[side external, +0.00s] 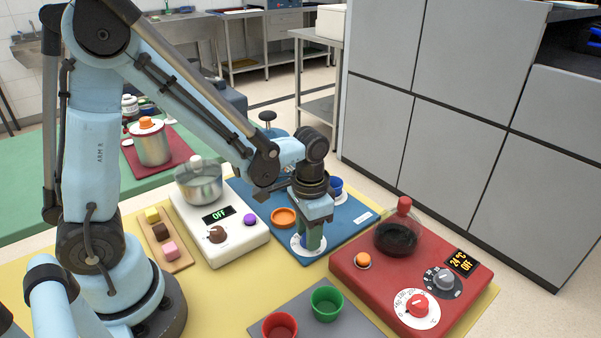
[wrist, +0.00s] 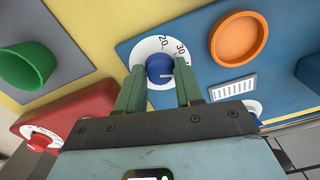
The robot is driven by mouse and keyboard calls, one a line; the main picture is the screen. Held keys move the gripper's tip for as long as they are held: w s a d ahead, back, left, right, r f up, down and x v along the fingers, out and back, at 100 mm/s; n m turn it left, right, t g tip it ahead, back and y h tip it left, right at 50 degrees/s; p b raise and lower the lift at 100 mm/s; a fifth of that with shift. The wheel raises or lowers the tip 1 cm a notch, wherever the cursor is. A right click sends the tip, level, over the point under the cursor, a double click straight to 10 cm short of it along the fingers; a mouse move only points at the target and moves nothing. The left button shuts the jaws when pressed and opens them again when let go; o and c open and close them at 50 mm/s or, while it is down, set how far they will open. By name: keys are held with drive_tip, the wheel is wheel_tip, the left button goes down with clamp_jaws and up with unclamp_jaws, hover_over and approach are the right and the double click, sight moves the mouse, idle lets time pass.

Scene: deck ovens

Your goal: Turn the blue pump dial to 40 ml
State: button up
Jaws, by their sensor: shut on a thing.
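The blue pump dial (wrist: 159,67) sits on a white scale disc (wrist: 152,45) on the blue pump base (wrist: 200,62). The numbers 20 and 30 show on the scale. A pale line on the dial's face points towards the right in the wrist view; the number it points at is hidden. My gripper (wrist: 160,75) has one finger on each side of the dial and is shut on it. In the side external view my gripper (side external: 310,236) reaches straight down over the white disc (side external: 308,248), and the dial is hidden.
A red unit (side external: 375,290) with knobs is to the right, a white hotplate (side external: 245,238) to the left. Green (side external: 327,303) and red (side external: 279,327) cups stand in front.

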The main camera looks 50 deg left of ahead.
drive_tip(key=o, duration=1)
drive_tip(key=shift+o, duration=0.2)
drive_tip(key=shift+r, duration=0.1)
wheel_tip(320, 180, up, 12)
drive_tip(key=s+a+n+t, duration=0.1)
drive_tip(key=t, duration=0.1)
drive_tip(key=s+a+t, duration=0.1)
drive_tip(key=s+t, duration=0.1)
drive_tip(key=s+a+n+t, duration=0.1)
drive_tip(key=t, duration=0.2)
drive_tip(key=shift+s+a+r+n, duration=0.15)
drive_tip(key=shift+a+n, duration=0.15)
drive_tip(key=shift+a, duration=0.05)
